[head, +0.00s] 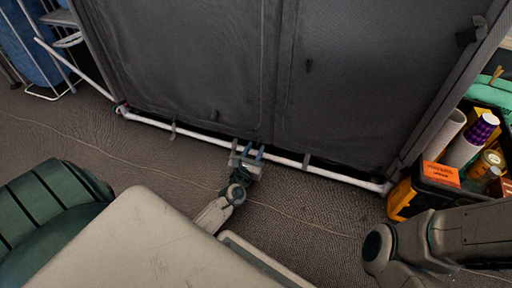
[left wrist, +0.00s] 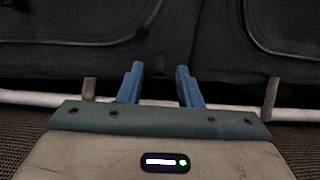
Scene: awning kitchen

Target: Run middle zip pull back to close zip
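The dark grey awning wall (head: 200,60) fills the top of the head view, with seam or zip lines (head: 272,80) running down its middle. A small dark tab (head: 309,65) hangs right of these lines; I cannot tell if it is a zip pull. In the left wrist view, curved zip lines cross the fabric, and a small dark lump (left wrist: 142,31) sits on the left one, too dark to identify. My left gripper (head: 248,148) is low at the wall's bottom pole. Its blue fingers (left wrist: 159,70) are apart with nothing held between them. My right gripper is out of view.
A white pole (head: 335,176) runs along the wall's foot, held by straps. A black and orange crate (head: 402,200) with bottles and rolls stands at right, near my right arm. A dark green ribbed seat (head: 40,215) and a beige surface (head: 140,245) are in front.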

